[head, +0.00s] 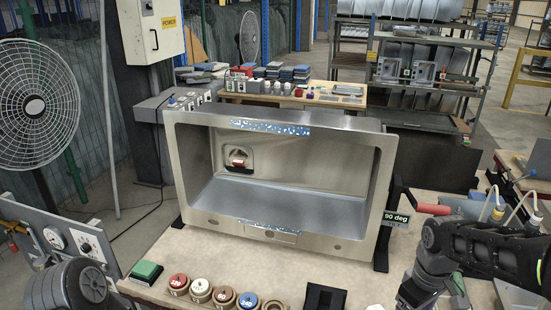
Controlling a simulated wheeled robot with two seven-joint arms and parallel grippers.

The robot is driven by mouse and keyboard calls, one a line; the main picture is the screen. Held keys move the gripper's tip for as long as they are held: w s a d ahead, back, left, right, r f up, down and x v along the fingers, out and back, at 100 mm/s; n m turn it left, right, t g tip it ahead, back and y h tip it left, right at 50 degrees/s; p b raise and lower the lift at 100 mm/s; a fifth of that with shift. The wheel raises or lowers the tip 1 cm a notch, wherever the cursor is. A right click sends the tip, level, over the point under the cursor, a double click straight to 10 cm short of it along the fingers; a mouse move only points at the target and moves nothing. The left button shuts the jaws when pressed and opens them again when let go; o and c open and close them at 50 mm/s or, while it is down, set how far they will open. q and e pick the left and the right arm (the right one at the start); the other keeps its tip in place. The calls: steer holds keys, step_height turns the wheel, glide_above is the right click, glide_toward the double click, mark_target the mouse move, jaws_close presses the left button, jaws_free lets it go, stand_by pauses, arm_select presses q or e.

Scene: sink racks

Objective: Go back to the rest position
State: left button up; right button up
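A steel sink (285,225) stands tilted on a stand on the table, its open basin facing me. My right arm (490,250) comes in from the right and bends down at the front right of the sink. Its end (433,290) is cut by the bottom edge, so I cannot tell whether that gripper is open or shut. Neither visible arm part touches the sink.
A control panel (60,240) is at left. A red-handled part (433,209) is by the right arm. A fan (35,105) stands behind left.

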steer(key=s+a+f+m+y+b, duration=0.1)
steer(key=a+f+y+b, duration=0.15)
steer(key=a+f, duration=0.65)
steer(key=s+a+f+m+y+b, duration=0.1)
steer(key=a+f+b, duration=0.35)
steer(key=f, duration=0.85)
arm_select(q)
step_height(320, 180, down, 9)
steer(key=b, duration=0.3)
steer(key=shift+w+d, duration=0.15)
steer(key=shift+d, duration=0.05)
arm_select(e)
steer(key=s+a+f+m, duration=0.2)
steer(key=s+a+f, duration=0.3)
steer(key=f, duration=0.3)
steer(key=s+a+f+m, duration=0.3)
steer(key=s+a+f, duration=0.3)
steer(key=s+f, duration=0.2)
steer(key=shift+a+f+t+y, duration=0.2)
steer(key=shift+f+t+y, duration=0.1)
steer(key=shift+f+y, duration=0.1)
arm_select(q)
steer(key=shift+f, duration=0.1)
arm_select(e)
steer(key=shift+c, duration=0.5)
